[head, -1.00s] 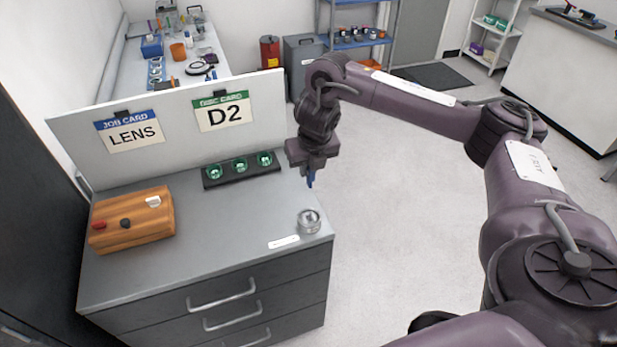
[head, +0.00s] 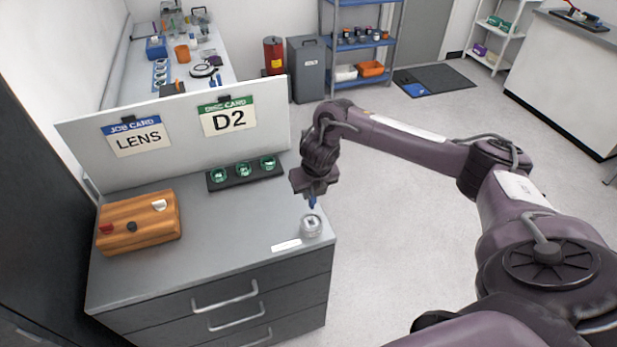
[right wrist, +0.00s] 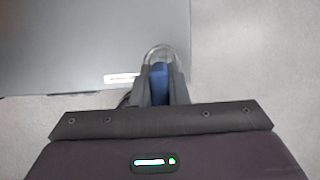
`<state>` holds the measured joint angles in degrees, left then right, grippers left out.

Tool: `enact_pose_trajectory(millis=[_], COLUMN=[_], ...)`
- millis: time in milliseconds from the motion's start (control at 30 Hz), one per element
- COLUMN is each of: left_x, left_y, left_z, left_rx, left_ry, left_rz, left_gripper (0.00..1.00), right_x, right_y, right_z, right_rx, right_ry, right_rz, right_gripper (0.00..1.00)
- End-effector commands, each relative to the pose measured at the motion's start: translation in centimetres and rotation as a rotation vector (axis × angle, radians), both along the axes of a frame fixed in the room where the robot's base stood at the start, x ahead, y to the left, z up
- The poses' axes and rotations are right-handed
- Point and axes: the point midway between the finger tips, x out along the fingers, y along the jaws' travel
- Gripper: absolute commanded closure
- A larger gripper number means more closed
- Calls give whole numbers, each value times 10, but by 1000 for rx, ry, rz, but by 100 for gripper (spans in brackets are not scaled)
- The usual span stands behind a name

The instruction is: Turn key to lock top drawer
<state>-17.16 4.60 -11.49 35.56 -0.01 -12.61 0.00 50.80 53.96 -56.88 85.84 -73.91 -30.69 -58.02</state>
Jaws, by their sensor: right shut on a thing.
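My right gripper (head: 312,199) is shut on a small blue piece, which looks like the key (right wrist: 160,82). It points down just above the round metal lock (head: 311,229) on the cabinet top's front right corner. In the right wrist view the lock's clear rim (right wrist: 162,50) shows around the fingertips. The fingers hide the key's lower end, so I cannot tell whether it touches the lock. The top drawer (head: 285,284) looks shut, with its handle (head: 225,298) on the front. My left gripper is not in view.
A white label (head: 286,245) lies left of the lock. A wooden box (head: 140,222) with knobs stands at the left, and a black rack (head: 245,176) with green lenses stands behind. A white panel (head: 180,140) with two cards closes the back.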

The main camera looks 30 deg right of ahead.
Motion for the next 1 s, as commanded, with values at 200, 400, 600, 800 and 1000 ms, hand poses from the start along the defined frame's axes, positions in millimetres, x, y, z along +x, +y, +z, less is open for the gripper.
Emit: enact_pose_trajectory(millis=[200, 400, 600, 800, 1000], left_x=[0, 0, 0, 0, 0], left_y=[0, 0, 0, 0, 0], left_z=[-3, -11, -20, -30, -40], left_rx=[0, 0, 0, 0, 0], left_ry=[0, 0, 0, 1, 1], left_rz=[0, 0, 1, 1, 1], left_gripper=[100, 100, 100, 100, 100], right_x=[-1, -1, -1, -1, -1], right_y=[-1, 0, -1, -1, -1], right_z=[-7, -17, -29, -41, -53], right_rx=[0, 0, 0, -1, -1], right_ry=[0, 0, 0, 1, 1], right_rz=[-3, -3, -3, -3, -3], right_gripper=[100, 100, 100, 100, 100])
